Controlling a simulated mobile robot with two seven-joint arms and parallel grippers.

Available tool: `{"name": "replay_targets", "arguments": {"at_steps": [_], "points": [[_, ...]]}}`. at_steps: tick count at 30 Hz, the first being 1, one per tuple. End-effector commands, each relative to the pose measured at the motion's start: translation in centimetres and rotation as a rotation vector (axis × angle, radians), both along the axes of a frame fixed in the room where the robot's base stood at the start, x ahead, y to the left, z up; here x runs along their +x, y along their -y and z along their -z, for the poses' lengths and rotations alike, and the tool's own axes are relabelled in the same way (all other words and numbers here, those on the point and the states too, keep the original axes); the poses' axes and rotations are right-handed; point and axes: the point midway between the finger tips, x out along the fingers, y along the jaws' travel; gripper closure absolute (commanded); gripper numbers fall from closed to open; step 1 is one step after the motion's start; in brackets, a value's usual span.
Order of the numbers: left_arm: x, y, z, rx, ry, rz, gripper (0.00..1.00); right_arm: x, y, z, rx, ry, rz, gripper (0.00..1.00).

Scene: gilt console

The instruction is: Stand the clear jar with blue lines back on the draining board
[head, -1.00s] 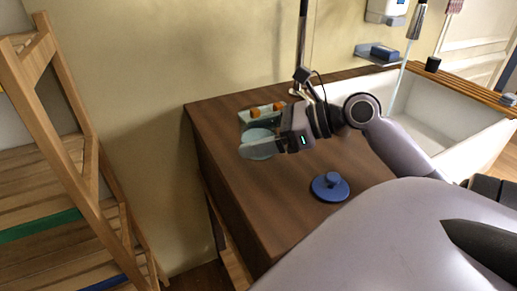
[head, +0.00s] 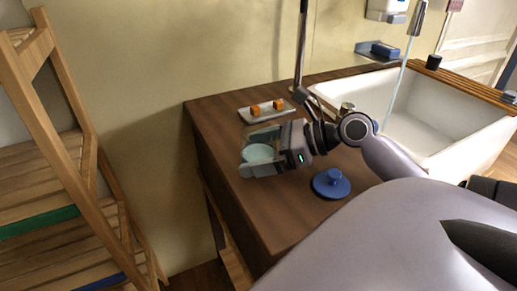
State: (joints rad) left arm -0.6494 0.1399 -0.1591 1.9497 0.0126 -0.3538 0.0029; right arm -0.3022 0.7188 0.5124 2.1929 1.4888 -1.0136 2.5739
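The clear, pale teal jar (head: 258,154) is at the left end of the dark wooden counter (head: 235,210), in the head view. Its blue lines are too small to make out. My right gripper (head: 262,153) reaches in from the right with one finger on each side of the jar, and appears shut on it. Whether the jar's base touches the counter cannot be told. A blue disc with a knob (head: 331,183), like a lid, lies on the counter to the right. My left gripper is not in view.
A white tray (head: 285,111) with orange blocks (head: 254,110) lies behind the gripper by the wall. A white sink (head: 440,105) with a wooden slat board (head: 465,83) is at the right. A wooden shelf rack (head: 60,150) stands at the left. The counter's front is clear.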

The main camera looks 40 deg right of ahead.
Motion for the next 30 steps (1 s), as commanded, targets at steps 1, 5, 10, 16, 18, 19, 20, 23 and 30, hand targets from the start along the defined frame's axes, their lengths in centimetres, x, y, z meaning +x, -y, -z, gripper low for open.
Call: {"name": "replay_targets", "arguments": {"at_steps": [1,5,10,16,18,19,20,23,30], "points": [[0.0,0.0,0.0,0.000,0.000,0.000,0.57,0.0,0.0,0.0,0.000,0.000,0.000,0.00],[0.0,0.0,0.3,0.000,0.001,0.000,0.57,0.0,0.0,-0.1,-0.002,0.001,0.000,0.00],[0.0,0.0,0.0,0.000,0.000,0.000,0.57,-1.0,0.8,-0.8,0.001,-0.002,0.002,0.00],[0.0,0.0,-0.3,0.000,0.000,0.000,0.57,-3.1,2.4,-1.9,0.001,-0.001,0.004,0.00],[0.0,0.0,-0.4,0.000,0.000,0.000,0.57,-3.9,3.0,-2.3,0.001,-0.002,0.003,0.00],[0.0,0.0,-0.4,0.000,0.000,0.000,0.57,-4.3,3.2,-2.5,0.001,-0.002,0.003,0.00],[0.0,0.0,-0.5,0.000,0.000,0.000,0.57,-4.7,3.4,-2.7,0.001,-0.001,0.003,0.00],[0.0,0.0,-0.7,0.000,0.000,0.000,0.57,-5.8,4.3,-3.3,0.001,0.000,0.004,0.00],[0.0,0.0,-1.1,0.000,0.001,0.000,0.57,-8.1,6.0,-4.5,0.001,-0.001,0.002,0.00]]}}
